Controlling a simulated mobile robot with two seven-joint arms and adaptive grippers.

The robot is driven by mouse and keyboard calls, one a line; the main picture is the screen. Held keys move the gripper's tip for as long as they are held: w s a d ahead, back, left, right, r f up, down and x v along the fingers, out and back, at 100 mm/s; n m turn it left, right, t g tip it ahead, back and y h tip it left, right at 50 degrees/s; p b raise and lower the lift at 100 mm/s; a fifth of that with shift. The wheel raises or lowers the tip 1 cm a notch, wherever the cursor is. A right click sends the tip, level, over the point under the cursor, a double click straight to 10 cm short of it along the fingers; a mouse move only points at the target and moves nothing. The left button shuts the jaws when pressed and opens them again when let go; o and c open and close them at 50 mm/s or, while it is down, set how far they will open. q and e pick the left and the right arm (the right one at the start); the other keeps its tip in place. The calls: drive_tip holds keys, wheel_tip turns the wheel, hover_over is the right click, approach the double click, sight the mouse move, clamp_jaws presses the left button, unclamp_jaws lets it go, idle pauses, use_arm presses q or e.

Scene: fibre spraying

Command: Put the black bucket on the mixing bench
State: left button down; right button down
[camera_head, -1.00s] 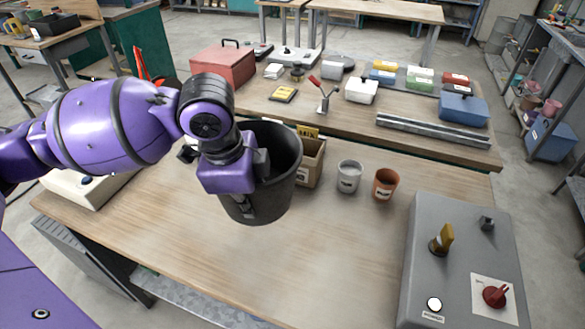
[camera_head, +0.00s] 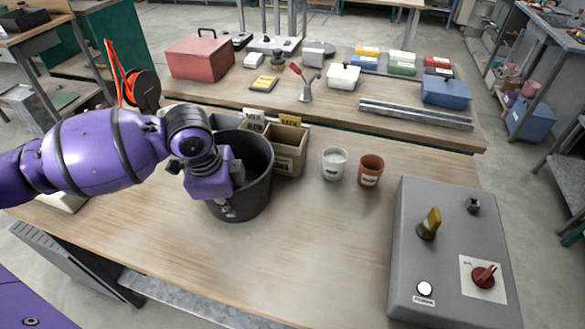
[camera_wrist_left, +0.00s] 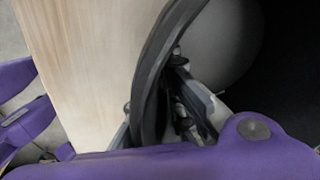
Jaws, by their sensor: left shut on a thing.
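The black bucket (camera_head: 252,190) is upright at the mixing bench (camera_head: 290,235), left of the middle. I cannot tell for sure whether its base touches the wood. My left gripper (camera_head: 207,168) is at the bucket's left rim, its fingers mostly hidden behind the purple wrist. In the left wrist view the gripper (camera_wrist_left: 165,112) is shut on the bucket's curved rim (camera_wrist_left: 152,75), with the bench wood to the left. My right gripper is in neither view.
A cardboard box (camera_head: 290,155) stands just behind the bucket. A white cup (camera_head: 334,165) and a brown cup (camera_head: 370,171) stand to its right. A grey control box (camera_head: 440,260) fills the right end. The front middle of the bench is clear.

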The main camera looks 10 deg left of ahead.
use_arm(q)
drive_tip(key=shift+r, duration=0.15)
drive_tip(key=c, duration=2.2)
unclamp_jaws()
drive_tip(key=shift+f, duration=0.2)
drive_tip(key=o, duration=0.4)
drive_tip(key=shift+c, duration=0.2)
wheel_tip(320, 180, up, 12)
drive_tip(key=s+p, duration=0.1)
drive_tip(key=s, duration=0.1)
drive_tip(key=shift+a, duration=0.4)
